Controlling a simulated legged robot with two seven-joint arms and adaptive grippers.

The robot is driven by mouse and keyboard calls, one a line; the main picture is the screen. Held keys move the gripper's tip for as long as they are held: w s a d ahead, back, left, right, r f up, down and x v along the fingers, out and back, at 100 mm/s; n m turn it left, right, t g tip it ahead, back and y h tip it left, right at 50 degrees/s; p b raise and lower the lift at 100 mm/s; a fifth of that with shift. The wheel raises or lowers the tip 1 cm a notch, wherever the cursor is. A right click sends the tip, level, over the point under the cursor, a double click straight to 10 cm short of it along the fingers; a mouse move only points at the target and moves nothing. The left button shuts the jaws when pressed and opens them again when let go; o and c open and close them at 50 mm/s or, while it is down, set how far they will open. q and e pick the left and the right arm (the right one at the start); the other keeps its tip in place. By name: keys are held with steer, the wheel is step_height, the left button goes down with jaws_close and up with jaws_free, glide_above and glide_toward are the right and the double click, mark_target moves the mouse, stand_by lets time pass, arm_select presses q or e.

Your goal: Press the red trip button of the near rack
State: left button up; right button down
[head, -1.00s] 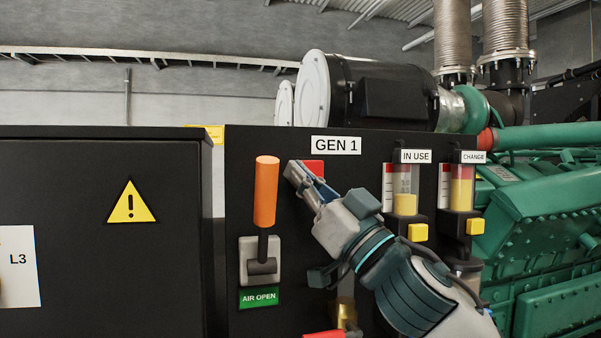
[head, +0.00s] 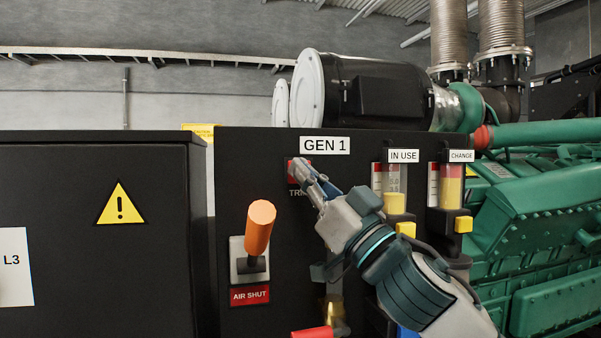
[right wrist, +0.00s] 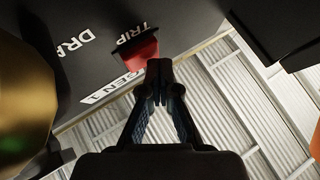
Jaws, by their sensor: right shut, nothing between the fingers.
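The red trip button (head: 292,172) sits on the black GEN 1 panel (head: 232,160), just under the GEN 1 label, with part of the word TRIP showing below it. My right gripper (head: 302,172) is shut and empty, its fingertips in front of the button and covering part of it. In the right wrist view the red button (right wrist: 138,50) shows just beyond the closed fingertips (right wrist: 159,66); I cannot tell whether they touch it. The orange lever (head: 259,228) is tilted outward above a red AIR SHUT sign (head: 250,295). My left gripper is not in view.
A red handle (head: 312,333) shows low down. A black cabinet (head: 90,240) stands left, the green engine (head: 540,220) right.

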steer(key=shift+w+f, duration=0.15)
steer(key=shift+f, duration=0.1)
steer(key=shift+s+d+f, duration=0.15)
steer(key=shift+s+d, duration=0.3)
steer(key=shift+d, duration=0.05)
steer(key=shift+s+d+b, duration=0.1)
steer(key=shift+s+b, duration=0.1)
steer(key=shift+b, duration=0.1)
steer(key=s, duration=0.1)
steer(key=s+d, duration=0.1)
steer(key=s, duration=0.1)
steer(key=s+b, duration=0.1)
steer(key=shift+s+d, duration=0.25)
steer(key=shift+s, duration=0.1)
stand_by(0.7)
